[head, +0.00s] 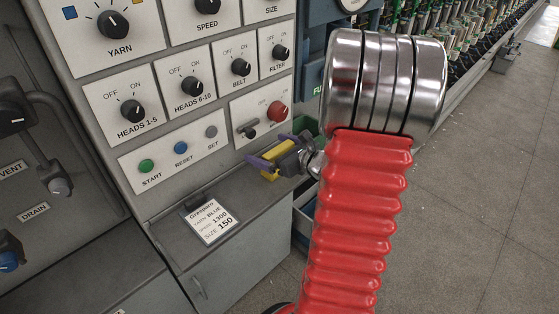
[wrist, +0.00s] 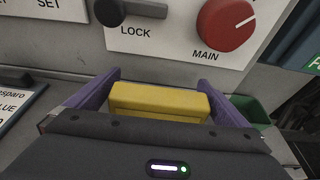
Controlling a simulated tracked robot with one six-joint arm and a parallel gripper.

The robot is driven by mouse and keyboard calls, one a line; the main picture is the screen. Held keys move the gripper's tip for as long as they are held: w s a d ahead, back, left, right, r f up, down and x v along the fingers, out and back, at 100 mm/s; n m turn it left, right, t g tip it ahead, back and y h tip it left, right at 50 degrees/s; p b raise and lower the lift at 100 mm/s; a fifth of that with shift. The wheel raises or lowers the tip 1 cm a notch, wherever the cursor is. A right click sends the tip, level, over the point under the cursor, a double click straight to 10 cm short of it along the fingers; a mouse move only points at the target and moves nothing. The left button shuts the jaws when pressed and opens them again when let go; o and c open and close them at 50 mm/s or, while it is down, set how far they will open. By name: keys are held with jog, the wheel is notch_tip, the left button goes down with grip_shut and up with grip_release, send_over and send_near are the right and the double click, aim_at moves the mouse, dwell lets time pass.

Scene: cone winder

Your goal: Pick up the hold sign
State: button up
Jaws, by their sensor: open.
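My gripper (head: 266,158) is at the right side of the control panel, in front of the lock and main switches. Its two purple fingers are spread apart, as the wrist view also shows (wrist: 158,84). A plain yellow block (wrist: 160,101) lies between the fingers, close to the gripper body; it also shows in the head view (head: 267,168). No lettering shows on it, and I cannot tell whether it is the hold sign or whether the fingers touch it. No sign with the word hold is readable in either view.
The lock lever (wrist: 132,11) and red main knob (wrist: 226,22) are just beyond the fingers. A printed card (head: 211,222) lies on the ledge below. A green container (wrist: 250,111) is to the right. My red arm hides part of the machine. Grey floor (head: 460,210) is clear at right.

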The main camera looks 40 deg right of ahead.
jog(key=c, duration=0.9)
jog(key=shift+c, duration=0.2)
jog(key=shift+r, duration=0.1)
jog(key=shift+r, duration=0.75)
jog(key=shift+s+r, duration=0.25)
jog(key=shift+r, duration=0.25)
jog(key=shift+s+r, duration=0.2)
jog(key=shift+r, duration=0.25)
jog(key=s, duration=1.7)
jog(key=shift+d, duration=0.25)
